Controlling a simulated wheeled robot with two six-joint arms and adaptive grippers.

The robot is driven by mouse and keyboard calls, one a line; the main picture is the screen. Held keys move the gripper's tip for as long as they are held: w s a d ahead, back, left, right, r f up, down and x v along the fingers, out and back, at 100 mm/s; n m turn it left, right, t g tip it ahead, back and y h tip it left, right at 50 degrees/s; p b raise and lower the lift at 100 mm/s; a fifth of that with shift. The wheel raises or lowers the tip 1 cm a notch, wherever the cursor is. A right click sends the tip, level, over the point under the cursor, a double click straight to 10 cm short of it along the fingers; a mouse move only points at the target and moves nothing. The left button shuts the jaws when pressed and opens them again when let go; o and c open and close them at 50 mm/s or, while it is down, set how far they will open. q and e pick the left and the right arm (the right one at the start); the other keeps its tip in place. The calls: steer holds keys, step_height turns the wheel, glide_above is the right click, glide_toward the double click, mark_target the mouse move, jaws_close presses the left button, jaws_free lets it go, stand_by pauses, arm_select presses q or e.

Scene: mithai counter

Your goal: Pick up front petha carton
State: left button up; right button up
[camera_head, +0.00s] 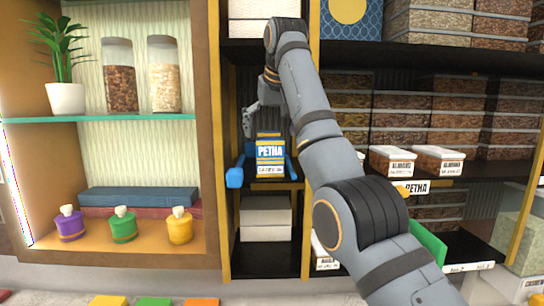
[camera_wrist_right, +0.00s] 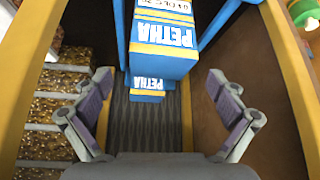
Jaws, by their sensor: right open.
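A white, blue and yellow petha carton (camera_head: 270,157) stands upright on a dark middle shelf, between the arms of a blue holder (camera_head: 235,177). In the right wrist view the front petha carton (camera_wrist_right: 163,38) is upside down at the top, with a second petha carton (camera_wrist_right: 147,84) partly hidden behind it. My right gripper (camera_head: 258,118) is just above the carton in the head view, partly hidden by my own arm. In the wrist view its fingers (camera_wrist_right: 160,105) are spread wide and empty, with neither carton between the pads. My left gripper is not in view.
Wooden uprights (camera_head: 228,215) bound the narrow bay on both sides. White boxes (camera_head: 265,217) lie on the shelf below. Shelves of stacked sweet boxes (camera_head: 455,92) are at right; glass jars (camera_head: 120,78), a potted plant (camera_head: 65,95) and colored pots (camera_head: 122,228) are at left.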

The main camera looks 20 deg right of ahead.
mark_target(269, 150)
steer(key=shift+s+a+f, duration=0.1)
steer(key=shift+a+f, duration=0.35)
steer(key=shift+f, duration=0.05)
steer(key=shift+w+d+f, duration=0.25)
steer(key=shift+w+f, duration=0.05)
steer(key=shift+w, duration=0.05)
steer(key=x, duration=0.2)
steer(key=p+x, duration=0.1)
steer(key=d+p+x, duration=0.1)
steer(key=x, duration=0.1)
steer(key=shift+w+f, duration=0.1)
steer(key=shift+w, duration=0.25)
steer(key=shift+a, duration=0.15)
steer(key=shift+s+a, duration=0.1)
steer(key=shift+s, duration=0.2)
steer(key=shift+c, duration=1.6)
steer(key=c, duration=1.1)
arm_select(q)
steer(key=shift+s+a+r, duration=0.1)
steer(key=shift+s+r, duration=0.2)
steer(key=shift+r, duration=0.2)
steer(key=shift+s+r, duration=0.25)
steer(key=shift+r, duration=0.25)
arm_select(e)
steer(key=shift+c, duration=0.2)
